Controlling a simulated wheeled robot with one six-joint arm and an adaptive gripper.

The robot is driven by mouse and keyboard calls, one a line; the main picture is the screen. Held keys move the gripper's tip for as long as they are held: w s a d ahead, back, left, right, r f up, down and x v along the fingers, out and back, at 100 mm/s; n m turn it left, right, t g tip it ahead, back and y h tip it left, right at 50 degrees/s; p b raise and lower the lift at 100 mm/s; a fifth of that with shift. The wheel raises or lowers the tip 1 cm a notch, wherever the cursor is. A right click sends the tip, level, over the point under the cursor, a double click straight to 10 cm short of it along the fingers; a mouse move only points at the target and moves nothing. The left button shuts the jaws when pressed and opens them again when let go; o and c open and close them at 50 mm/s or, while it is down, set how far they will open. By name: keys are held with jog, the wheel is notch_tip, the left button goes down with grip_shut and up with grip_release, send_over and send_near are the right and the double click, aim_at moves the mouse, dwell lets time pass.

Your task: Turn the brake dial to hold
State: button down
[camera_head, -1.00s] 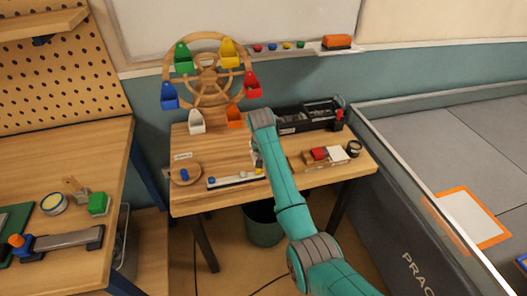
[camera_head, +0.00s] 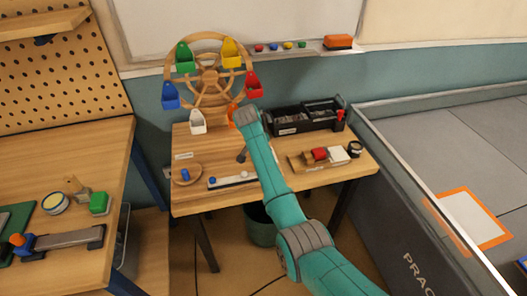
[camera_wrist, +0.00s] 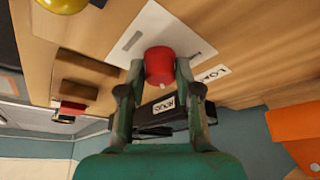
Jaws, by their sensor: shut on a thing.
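The brake dial's red knob (camera_wrist: 159,66) shows in the wrist view, on a white plate (camera_wrist: 183,28) with a dark slot or mark. My gripper (camera_wrist: 158,72) has one finger on each side of the knob and is shut on it. A small label (camera_wrist: 212,75) lies beside the plate; its upside-down print looks like LOAD. Another label (camera_wrist: 163,105) shows between the fingers; I cannot read it surely. In the head view, a dark part of my gripper (camera_head: 241,155) shows over the table, and my arm hides the dial.
The wooden wheel (camera_head: 208,78) with coloured gondolas stands at the table's back left. A black toolbox (camera_head: 302,117) is at the back right. A wooden disc with a blue knob (camera_head: 185,174) is at the left. A red cylinder (camera_head: 320,154) lies at the right. An orange gondola (camera_wrist: 295,130) is close to my gripper.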

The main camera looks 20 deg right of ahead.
jog(key=c, duration=0.8)
grip_release()
jog(key=v, duration=1.2)
jog(key=shift+f, duration=0.1)
